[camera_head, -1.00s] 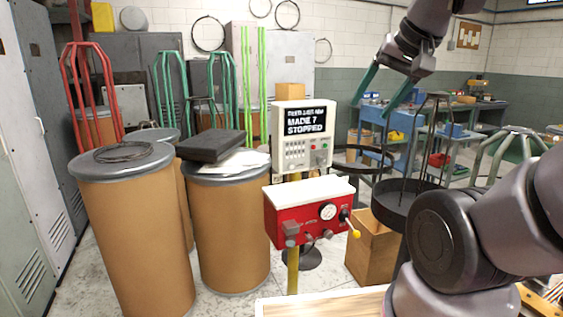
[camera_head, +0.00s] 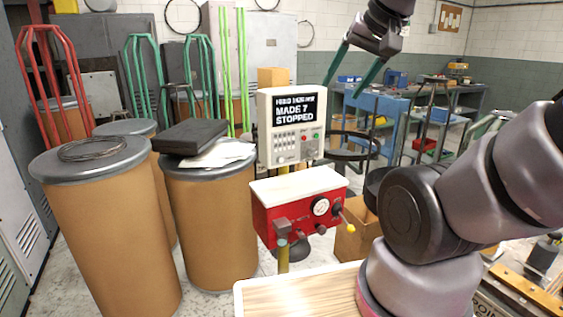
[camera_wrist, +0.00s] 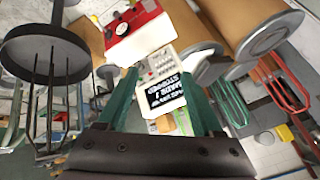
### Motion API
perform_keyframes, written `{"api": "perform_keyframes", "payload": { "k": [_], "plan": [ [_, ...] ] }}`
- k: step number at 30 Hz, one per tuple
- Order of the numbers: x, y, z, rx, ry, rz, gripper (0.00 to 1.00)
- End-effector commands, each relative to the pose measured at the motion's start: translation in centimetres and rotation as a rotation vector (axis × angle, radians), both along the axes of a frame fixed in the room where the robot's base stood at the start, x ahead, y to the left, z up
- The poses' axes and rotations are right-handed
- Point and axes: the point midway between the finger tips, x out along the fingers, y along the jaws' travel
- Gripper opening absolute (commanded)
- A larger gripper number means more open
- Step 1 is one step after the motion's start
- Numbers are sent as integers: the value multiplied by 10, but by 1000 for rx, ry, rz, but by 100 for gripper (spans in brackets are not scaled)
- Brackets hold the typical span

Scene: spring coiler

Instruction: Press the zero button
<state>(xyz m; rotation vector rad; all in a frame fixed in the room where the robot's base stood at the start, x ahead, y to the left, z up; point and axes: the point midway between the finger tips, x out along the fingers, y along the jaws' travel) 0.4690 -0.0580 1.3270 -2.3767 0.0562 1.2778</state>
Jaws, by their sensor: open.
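The control panel (camera_head: 283,152) is a pale box on a yellow post. Its dark screen (camera_head: 296,108) reads "MADE 7 STOPPED". Below the screen are rows of small keys and a few round buttons, with one red and one green at the right; which is the zero button cannot be read. In the wrist view the panel (camera_wrist: 157,66) appears upside down between my fingers. My gripper (camera_head: 351,69) is open and empty, with green fingers, above and to the right of the panel.
A red box (camera_head: 293,211) with a gauge and yellow-tipped lever sits below the panel. Brown drums (camera_head: 110,235) stand to the left. A black round tray (camera_wrist: 45,50) on a stand is near my arm. A wooden tabletop (camera_head: 290,297) lies in front.

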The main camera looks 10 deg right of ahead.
Motion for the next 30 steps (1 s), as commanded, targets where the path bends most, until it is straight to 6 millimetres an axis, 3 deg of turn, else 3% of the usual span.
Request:
{"api": "perform_keyframes", "payload": {
  "k": [2,7,30],
  "plan": [
    [0,0,0,0,0,0,64],
    [0,0,0,0,0,0,0],
    [0,0,0,0,0,0,0]
  ]
}}
